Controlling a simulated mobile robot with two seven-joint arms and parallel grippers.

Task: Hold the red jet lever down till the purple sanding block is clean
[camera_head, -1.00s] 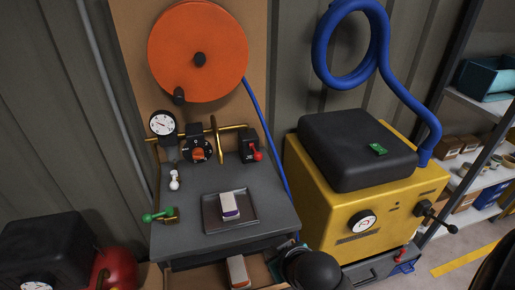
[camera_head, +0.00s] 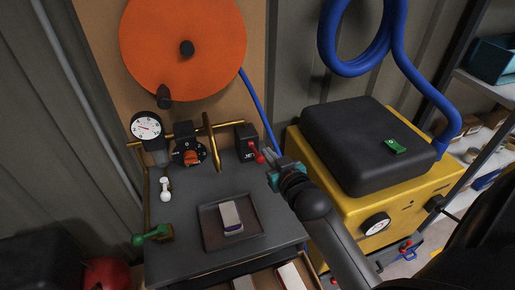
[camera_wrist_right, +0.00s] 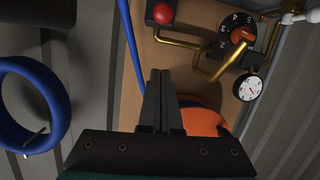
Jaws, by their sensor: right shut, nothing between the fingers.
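The red jet lever (camera_head: 260,158) juts from a black housing (camera_head: 245,139) on the bench's back pipework; its red knob also shows at the top of the right wrist view (camera_wrist_right: 162,13). My right gripper (camera_head: 269,154) is just right of the lever, its fingers shut and empty. In the wrist view the fingertips (camera_wrist_right: 160,74) appear short of the knob, with a gap. The purple sanding block (camera_head: 231,214) lies in a dark tray (camera_head: 211,236) on the grey bench, its upper part pale grey-brown, with purple along its lower edge. My left gripper is out of view.
A pressure gauge (camera_head: 147,126), an orange dial (camera_head: 187,155), a white lever (camera_head: 165,188) and a green-handled valve (camera_head: 153,235) stand left of the lever. A yellow machine (camera_head: 377,207) stands right of the bench. An open drawer with blocks (camera_head: 291,277) is below.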

